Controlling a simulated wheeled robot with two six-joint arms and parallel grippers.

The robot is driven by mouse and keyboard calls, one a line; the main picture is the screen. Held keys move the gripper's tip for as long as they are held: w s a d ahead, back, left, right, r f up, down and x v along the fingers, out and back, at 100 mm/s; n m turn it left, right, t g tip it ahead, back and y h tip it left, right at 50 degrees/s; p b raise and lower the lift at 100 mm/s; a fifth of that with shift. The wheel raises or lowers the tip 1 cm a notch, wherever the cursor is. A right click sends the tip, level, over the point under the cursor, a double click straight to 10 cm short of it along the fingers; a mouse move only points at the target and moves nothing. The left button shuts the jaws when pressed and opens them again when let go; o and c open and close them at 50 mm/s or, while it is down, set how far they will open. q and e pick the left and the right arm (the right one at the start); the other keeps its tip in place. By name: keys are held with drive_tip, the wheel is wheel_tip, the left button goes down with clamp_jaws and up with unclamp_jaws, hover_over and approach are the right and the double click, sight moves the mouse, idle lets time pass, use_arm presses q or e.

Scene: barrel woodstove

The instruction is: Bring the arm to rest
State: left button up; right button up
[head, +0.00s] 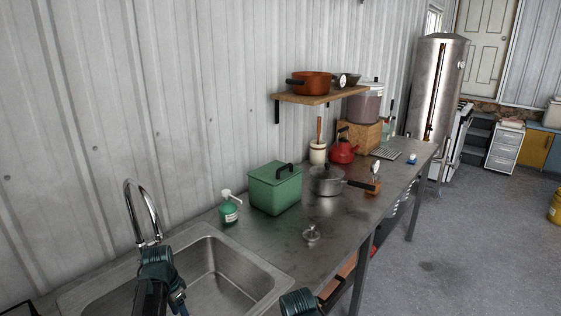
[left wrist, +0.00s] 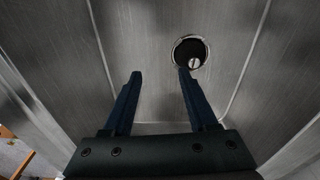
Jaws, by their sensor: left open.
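My left gripper (left wrist: 160,76) is open in the left wrist view, its two dark fingers apart with nothing between them. It points at the bottom of the metal sink (head: 215,272), whose bare inner floor also fills the left wrist view (left wrist: 150,35). A round dark drain hole (left wrist: 190,51) shows just beyond the right fingertip. In the head view my left arm stands at the lower left over the sink, and its fingers cannot be made out. A teal part of my other arm shows at the bottom edge; the right gripper is not in view.
A curved faucet (head: 143,210) rises behind the sink. A wall shelf (head: 310,97) holds an orange pot (head: 311,82).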

use_arm(q)
drive_tip(key=s+d+r+n+p, duration=0.1)
drive_tip(key=s+d+r+p, duration=0.4)
drive_tip(key=d, duration=0.2)
drive_tip(key=s+d+r+n+y+p, duration=0.1)
drive_tip(key=s+d+r+p, duration=0.3)
drive_tip(key=d, duration=0.4)
drive_tip(key=s+d+r+n+p, duration=0.1)
drive_tip(key=s+d+r+p, duration=0.4)
drive_tip(key=d+r+p, duration=0.1)
drive_tip(key=shift+s+d+r+g+y, duration=0.35)
drive_tip(key=shift+d+r, duration=0.2)
drive_tip(key=shift+d, duration=0.65)
